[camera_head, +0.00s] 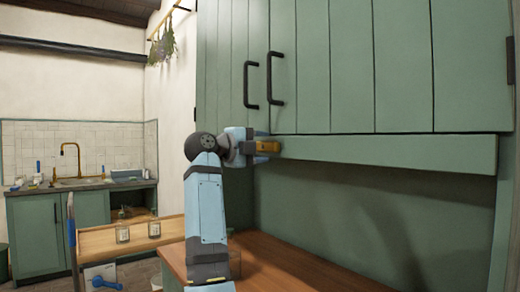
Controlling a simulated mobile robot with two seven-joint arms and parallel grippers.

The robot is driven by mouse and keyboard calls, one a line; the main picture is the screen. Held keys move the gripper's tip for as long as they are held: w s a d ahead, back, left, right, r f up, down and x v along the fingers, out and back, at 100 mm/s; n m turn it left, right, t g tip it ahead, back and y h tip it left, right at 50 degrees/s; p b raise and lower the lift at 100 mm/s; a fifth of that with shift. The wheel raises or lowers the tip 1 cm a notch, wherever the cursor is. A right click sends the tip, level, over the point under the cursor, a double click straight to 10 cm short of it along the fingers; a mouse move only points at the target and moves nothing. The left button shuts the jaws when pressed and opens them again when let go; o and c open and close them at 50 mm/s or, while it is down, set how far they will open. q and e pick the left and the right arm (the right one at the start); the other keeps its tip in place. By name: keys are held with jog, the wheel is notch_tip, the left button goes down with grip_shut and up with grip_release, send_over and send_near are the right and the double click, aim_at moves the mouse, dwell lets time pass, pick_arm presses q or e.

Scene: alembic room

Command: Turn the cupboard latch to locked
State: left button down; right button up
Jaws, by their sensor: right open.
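The green cupboard (340,70) fills the upper right, with its two doors closed and two black handles (276,78) side by side at their meeting edge. My right gripper (262,147) is at the lower rail, just below the handles, and is open. A small brass-coloured piece (267,146), apparently the latch, shows at the gripper's fingertips. Part of it is hidden by the gripper, so its turned position and whether the fingers touch it cannot be told. My left gripper is not in view.
A wooden counter (285,266) lies below the cupboard, with an open recess between. On the left, a wooden shelf (100,240) holds small jars (122,231). A sink counter with a brass tap (75,148) stands far behind. Dried herbs hang from a rod.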

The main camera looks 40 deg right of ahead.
jog(key=c, duration=0.9)
